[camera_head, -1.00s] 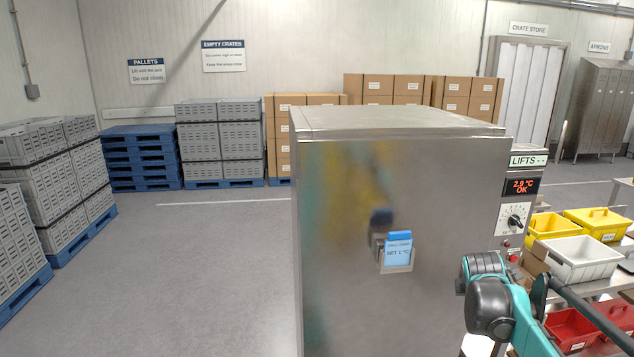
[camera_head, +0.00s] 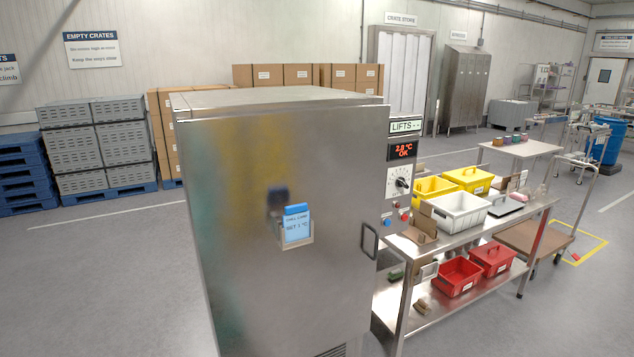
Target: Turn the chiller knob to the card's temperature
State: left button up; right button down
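The chiller knob (camera_head: 401,183) is a dark dial on a white scale plate on the narrow right face of the steel chiller cabinet (camera_head: 345,130). Its pointer direction is too small to tell. Above it, a red-lit display (camera_head: 402,150) reads about 2.8 °C and OK. The blue and white card (camera_head: 296,226) is in a holder on the cabinet's broad face and appears to read SET 1 °C. Neither gripper is in view.
A steel table (camera_head: 530,207) right of the cabinet holds yellow bins (camera_head: 468,178) and a white bin (camera_head: 460,212), with red bins (camera_head: 457,277) on its lower shelf. A door handle (camera_head: 370,240) sticks out near the knob. Floor at left is clear.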

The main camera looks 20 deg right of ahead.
aim_at(400, 181)
jog(key=z, duration=1.25)
